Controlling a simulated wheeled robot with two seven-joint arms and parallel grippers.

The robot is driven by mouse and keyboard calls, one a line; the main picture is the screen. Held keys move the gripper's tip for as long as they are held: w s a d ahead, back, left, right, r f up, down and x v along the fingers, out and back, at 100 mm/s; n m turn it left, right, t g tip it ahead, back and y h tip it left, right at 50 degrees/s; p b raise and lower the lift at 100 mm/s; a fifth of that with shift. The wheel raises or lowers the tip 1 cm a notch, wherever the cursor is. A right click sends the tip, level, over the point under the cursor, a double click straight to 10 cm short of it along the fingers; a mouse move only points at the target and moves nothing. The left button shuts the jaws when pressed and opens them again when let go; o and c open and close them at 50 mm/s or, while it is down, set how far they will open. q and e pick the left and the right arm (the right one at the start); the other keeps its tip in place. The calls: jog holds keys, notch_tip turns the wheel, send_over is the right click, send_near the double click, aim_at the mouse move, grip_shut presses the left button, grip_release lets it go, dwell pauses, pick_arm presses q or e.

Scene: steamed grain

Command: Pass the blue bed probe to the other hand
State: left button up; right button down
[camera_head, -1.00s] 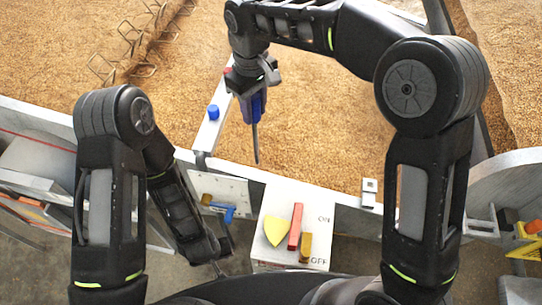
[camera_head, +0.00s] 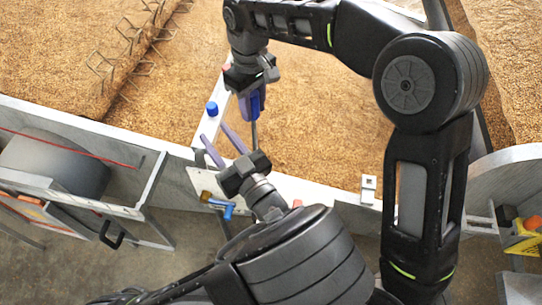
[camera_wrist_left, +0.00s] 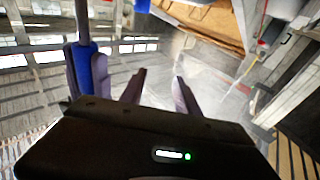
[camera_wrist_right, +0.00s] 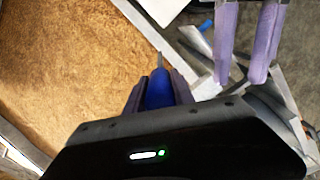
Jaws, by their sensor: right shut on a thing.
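The blue bed probe (camera_head: 256,100) has a blue handle and a thin metal rod that points down in the head view. My right gripper (camera_head: 249,106) is shut on its handle and holds it above the grain bed. The right wrist view shows the handle (camera_wrist_right: 159,90) between the purple fingers. My left gripper (camera_head: 215,131) is open and empty, to the left of the rod and apart from the handle. Its spread fingers also show in the left wrist view (camera_wrist_left: 156,82), with the probe (camera_wrist_left: 99,68) to their left.
A white rail (camera_head: 208,128) carries a blue knob (camera_head: 211,109) close to my left fingers. A blue-handled item (camera_head: 228,211) lies by the bed wall below. My left forearm covers the switch panel. The grain bed (camera_head: 320,130) right of the probe is clear.

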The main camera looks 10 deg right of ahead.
aim_at(254, 122)
pick_arm(q)
jog(key=s+d+f+m+h, duration=0.1)
jog(key=s+d+f+h, duration=0.1)
jog(key=d, duration=0.3)
jog(key=s+d+f+m+h, duration=0.2)
jog(key=d+h, duration=0.1)
jog(key=d, duration=0.3)
jog(key=shift+w, duration=0.2)
jog(key=x, duration=1.1)
jog(key=shift+w+d+r, duration=0.1)
jog(key=shift+w, duration=0.3)
grip_shut()
pick_arm(e)
jog(key=shift+w, duration=0.1)
jog(key=c, duration=1)
grip_release()
